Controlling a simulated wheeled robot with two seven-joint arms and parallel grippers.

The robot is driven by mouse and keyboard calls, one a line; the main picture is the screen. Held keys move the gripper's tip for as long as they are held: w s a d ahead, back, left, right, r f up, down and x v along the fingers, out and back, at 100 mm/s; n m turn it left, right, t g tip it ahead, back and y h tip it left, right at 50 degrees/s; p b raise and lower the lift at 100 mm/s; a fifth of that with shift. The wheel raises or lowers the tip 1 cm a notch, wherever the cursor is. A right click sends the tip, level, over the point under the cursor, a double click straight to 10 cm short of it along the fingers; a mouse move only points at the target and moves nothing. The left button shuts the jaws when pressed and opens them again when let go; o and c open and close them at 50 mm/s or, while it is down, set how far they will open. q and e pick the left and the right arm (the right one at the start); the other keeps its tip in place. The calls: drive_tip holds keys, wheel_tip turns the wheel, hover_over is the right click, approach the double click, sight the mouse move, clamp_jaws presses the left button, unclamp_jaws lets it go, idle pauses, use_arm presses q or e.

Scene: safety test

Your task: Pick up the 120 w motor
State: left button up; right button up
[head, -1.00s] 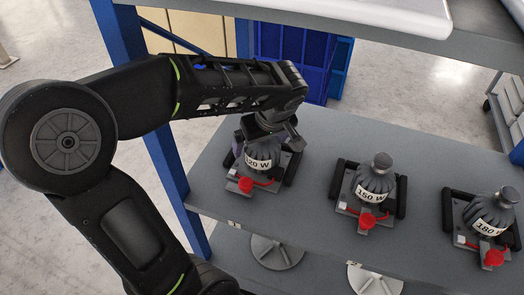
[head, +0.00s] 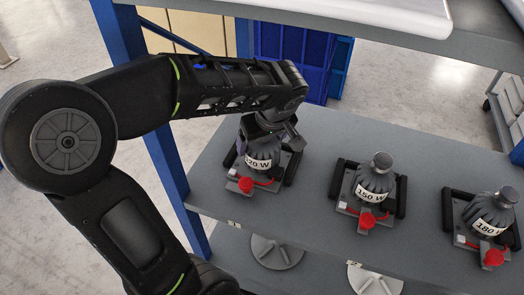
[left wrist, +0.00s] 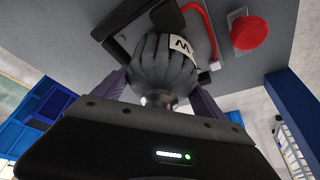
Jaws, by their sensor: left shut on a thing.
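The 120 W motor (head: 262,153) is a dark grey ribbed body with a white label, at the left end of the row on the shelf. It stands at its dark base plate, which bears a red button (head: 245,184). My left gripper (head: 268,130) reaches down over the motor's top and is shut on it. In the left wrist view, the ribbed motor (left wrist: 165,65) sits between the two purple-grey fingers. The motor's top is partly hidden by the gripper. I cannot tell any gap under the motor. My right gripper is not in view.
The 150 W motor (head: 374,180) and 180 W motor (head: 490,212) stand to the right on the grey shelf (head: 330,130). A blue post (head: 165,165) is at the left and an upper shelf (head: 370,38) overhangs behind. Round grey discs (head: 277,252) show below.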

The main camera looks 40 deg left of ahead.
use_arm(q)
drive_tip(key=c, duration=0.6)
drive_tip(key=shift+w+r, duration=0.1)
drive_tip(key=shift+c, duration=0.3)
drive_tip(key=shift+r, duration=0.1)
drive_tip(key=shift+r, duration=3.35)
drive_tip(key=s+d, duration=0.4)
drive_tip(key=d, duration=0.4)
drive_tip(key=s+d, duration=0.4)
drive_tip(key=d, duration=0.4)
drive_tip(key=shift+s+b, duration=0.2)
drive_tip(key=shift+b, duration=0.25)
